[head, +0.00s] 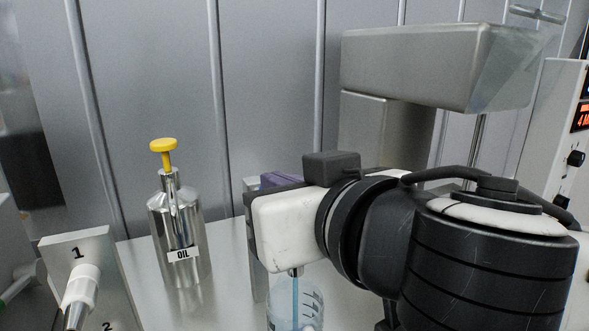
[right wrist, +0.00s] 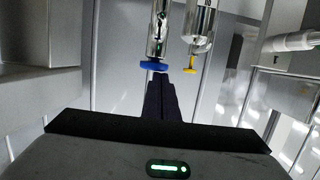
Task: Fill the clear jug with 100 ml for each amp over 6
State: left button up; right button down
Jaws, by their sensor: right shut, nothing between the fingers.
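The clear jug (head: 309,309) with dark graduation marks shows at the bottom middle of the head view, partly hidden under my right gripper. A small grey spout (head: 296,271) shows above it, and a narrow blue streak runs down at the jug; I cannot tell its level. My right gripper shows as a white body in the head view, its fingers hidden. In the right wrist view its black fingers (right wrist: 163,80) are shut and empty, at or very near the blue top (right wrist: 153,66) of a metal bottle (right wrist: 158,30). My left gripper is not in view.
A metal oil bottle (head: 180,240) with a yellow pump stands left of my arm. A panel (head: 95,250) marked 1 and 2 with a white handle is at lower left. A white instrument (head: 553,130) at the right edge has a red display, cut off and unreadable.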

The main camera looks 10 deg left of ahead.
jog(key=shift+f, duration=0.5)
jog(key=b+v, duration=0.1)
jog(key=v, duration=0.9)
jog(key=shift+s+r, duration=0.15)
jog(key=shift+r, duration=0.3)
jog(key=shift+d, duration=0.1)
